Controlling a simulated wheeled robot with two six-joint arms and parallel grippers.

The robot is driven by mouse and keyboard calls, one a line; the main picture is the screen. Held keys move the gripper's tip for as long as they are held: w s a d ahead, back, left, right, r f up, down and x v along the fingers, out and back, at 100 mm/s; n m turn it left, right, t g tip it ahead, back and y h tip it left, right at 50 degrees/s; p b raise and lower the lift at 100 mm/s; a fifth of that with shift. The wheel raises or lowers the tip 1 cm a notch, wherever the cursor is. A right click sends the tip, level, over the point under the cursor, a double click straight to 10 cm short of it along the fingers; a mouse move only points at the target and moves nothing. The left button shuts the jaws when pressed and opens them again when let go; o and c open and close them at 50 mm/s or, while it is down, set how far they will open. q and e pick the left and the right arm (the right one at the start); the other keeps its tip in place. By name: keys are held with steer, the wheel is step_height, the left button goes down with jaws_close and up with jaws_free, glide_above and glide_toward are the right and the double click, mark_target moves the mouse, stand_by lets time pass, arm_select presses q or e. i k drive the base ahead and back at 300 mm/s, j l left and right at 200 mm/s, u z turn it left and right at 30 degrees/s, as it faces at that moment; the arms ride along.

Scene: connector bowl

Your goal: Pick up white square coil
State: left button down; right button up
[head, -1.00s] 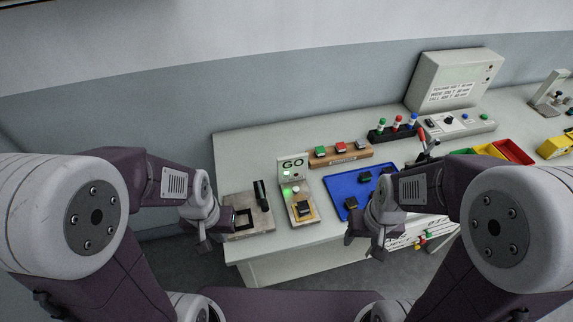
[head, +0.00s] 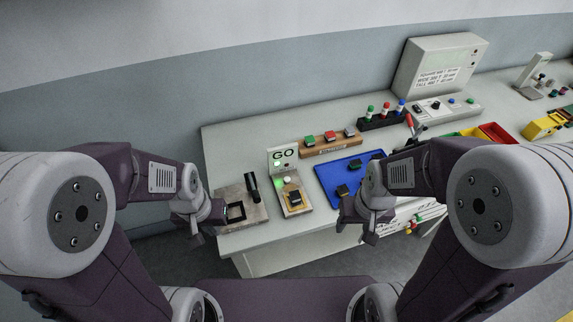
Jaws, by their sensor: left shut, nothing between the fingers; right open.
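A wooden rack (head: 330,147) on the table holds three small square pieces: one green-topped (head: 310,141), one red-topped (head: 330,135) and one pale grey-white (head: 350,132) at its right end. The pale piece looks like the white square coil, but it is small and fine detail cannot be told. My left gripper (head: 196,229) is shut and empty near the table's left front corner. My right gripper (head: 370,236) is open and empty at the front edge, below and apart from the rack.
A blue tray (head: 325,172) with dark pieces lies in front of the rack. A GO fixture (head: 284,158) and a plate with a square frame (head: 254,211) stand left. A stand of coloured pegs (head: 372,124), a grey console (head: 440,68) and a red bin (head: 499,134) are right.

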mark_target(295, 197)
steer(key=i+j+z, duration=0.1)
steer(key=j+z, duration=0.3)
steer(key=j, duration=0.55)
steer(key=j+z, duration=0.45)
steer(key=j, duration=0.55)
